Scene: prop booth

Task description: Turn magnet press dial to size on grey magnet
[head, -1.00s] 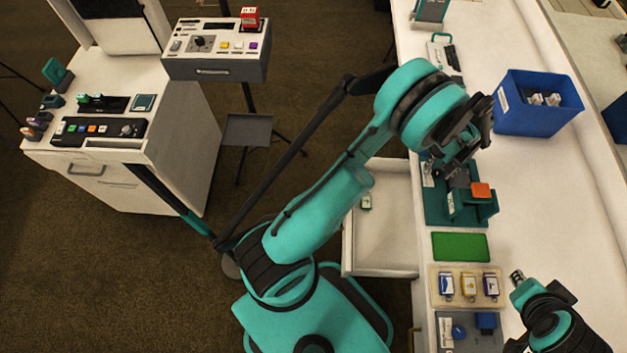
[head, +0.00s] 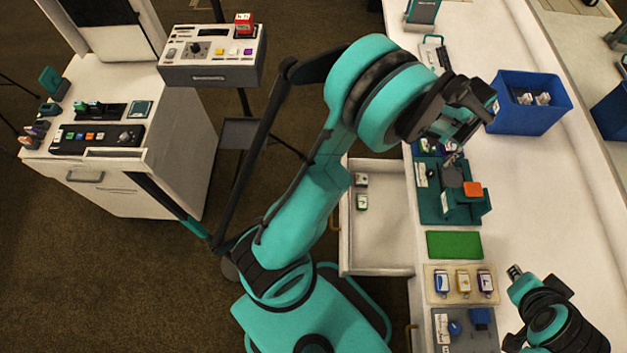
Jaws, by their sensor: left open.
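The magnet press, a teal device (head: 430,207) with an orange block (head: 472,189) and a dark grey round part (head: 452,176), stands on the white counter. I cannot tell which part is its dial or read any size mark. My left gripper (head: 468,124) is open above the far end of the press, apart from the orange block, and partly hides what lies beneath it. My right gripper (head: 515,271) is low at the right, over the counter; its jaws are too small to judge. I cannot pick out a grey magnet for certain.
A blue bin (head: 528,118) with white items stands right of my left gripper. A green mat (head: 454,245), a beige tray (head: 433,295) with coloured pieces and a grey tray (head: 470,344) lie nearer. An open white drawer (head: 380,235) juts out left of the counter.

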